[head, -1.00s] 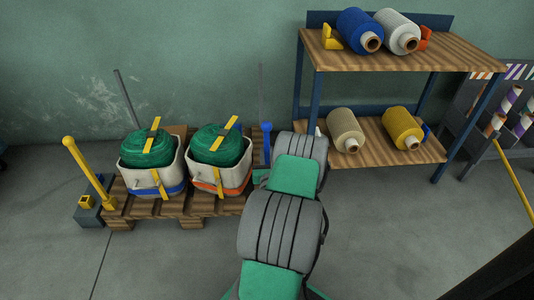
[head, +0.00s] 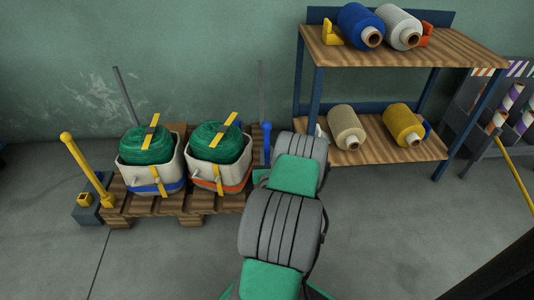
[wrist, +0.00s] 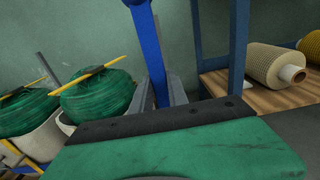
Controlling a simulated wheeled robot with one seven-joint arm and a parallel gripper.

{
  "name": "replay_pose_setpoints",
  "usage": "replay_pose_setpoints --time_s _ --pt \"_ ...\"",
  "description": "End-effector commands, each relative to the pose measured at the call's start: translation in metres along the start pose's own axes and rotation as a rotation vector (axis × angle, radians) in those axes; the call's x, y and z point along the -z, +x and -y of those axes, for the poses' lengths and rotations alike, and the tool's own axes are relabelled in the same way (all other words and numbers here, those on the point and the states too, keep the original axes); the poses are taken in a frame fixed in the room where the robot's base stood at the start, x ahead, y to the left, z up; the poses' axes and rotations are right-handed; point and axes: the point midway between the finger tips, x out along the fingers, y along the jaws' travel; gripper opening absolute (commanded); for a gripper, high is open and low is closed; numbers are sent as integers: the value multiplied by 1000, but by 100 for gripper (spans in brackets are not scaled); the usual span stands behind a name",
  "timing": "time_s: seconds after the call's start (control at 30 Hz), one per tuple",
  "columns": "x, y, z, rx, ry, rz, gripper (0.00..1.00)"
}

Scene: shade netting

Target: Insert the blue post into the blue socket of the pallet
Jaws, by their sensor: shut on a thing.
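The blue post (head: 266,146) stands near upright at the right end of the wooden pallet (head: 172,205). Its lower part is hidden behind my arm. In the wrist view the blue post (wrist: 149,52) rises between the grey fingers of my gripper (wrist: 162,97), which is shut on it. My gripper is hidden by my arm in the head view. I cannot make out the blue socket in either view, so I cannot tell whether the post's foot is in it.
Two pale tubs (head: 151,172) with green netting rolls stand on the pallet. A yellow post (head: 82,165) leans at its left corner. A shelf rack (head: 390,150) with several spools stands close on the right. The floor at front left is clear.

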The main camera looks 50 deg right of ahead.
Motion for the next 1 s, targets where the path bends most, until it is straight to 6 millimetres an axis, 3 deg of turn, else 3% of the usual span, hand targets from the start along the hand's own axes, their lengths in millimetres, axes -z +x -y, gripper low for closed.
replay_pose_setpoints --time_s 0.3,0.33,0.63,1.0 --pt "3 0 0 0 0 1 0" --pt "3 0 0 0 0 1 20" --pt "3 0 0 0 0 0 45" --pt "5 -9 1 2 1 -3 45"
